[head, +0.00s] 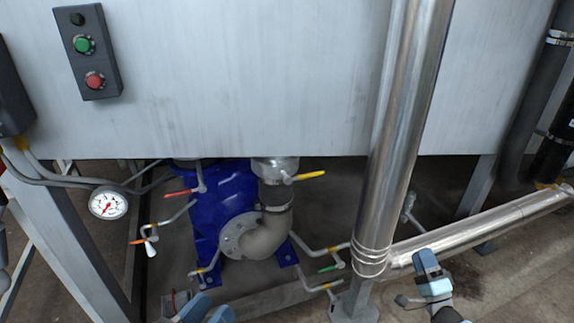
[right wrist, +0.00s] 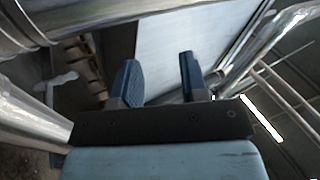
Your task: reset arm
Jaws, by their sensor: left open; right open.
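My left gripper (head: 205,309) shows at the bottom edge of the head view, below the blue pump. Only its light blue parts show; the rest is cut off by the frame. My right gripper (head: 430,278) is at the lower right of the head view, in front of the horizontal silver pipe. In the right wrist view my right gripper (right wrist: 159,78) has its two dark blue fingers apart with nothing between them. No object is seen in either gripper.
A blue pump (head: 207,205) stands under a grey metal tank (head: 240,90). A vertical silver pipe (head: 400,130) and a horizontal silver pipe (head: 480,230) stand close to my right gripper. A button box (head: 95,50) and a gauge (head: 108,203) are at left. Thin valve lines surround the pump.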

